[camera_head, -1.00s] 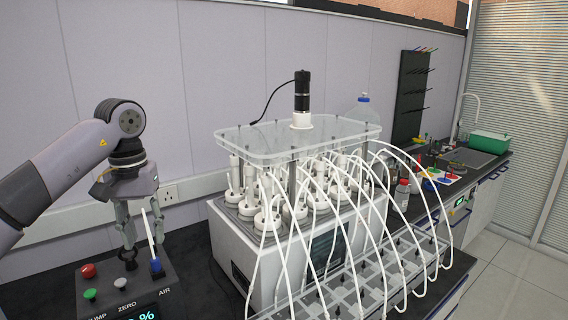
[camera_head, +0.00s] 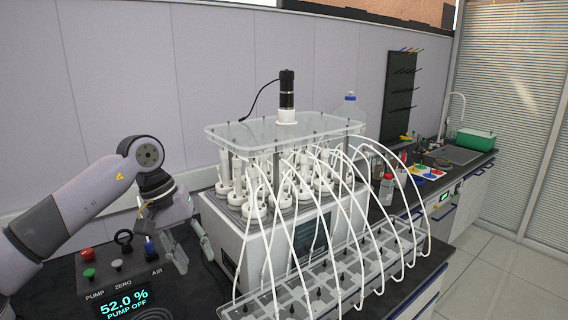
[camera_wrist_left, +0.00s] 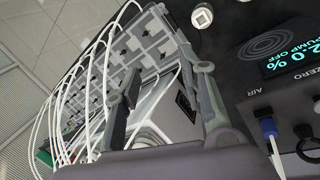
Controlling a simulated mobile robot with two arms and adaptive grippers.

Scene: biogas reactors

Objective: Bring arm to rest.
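My left arm comes in from the left in the head view, its elbow bent at the wall. My left gripper (camera_head: 198,264) hangs between the control box and the reactor unit, with its fingers apart and nothing between them. It also shows open in the left wrist view (camera_wrist_left: 160,68), with the reactor unit and tube rack behind the fingers. My right gripper is not in view.
The control box (camera_head: 91,293) reads 52.0 % and PUMP OFF. The reactor unit (camera_head: 283,250) stands close right of the gripper, with white tubes looping to a rack (camera_head: 330,282) in front. A bottle (camera_head: 350,112) stands behind it.

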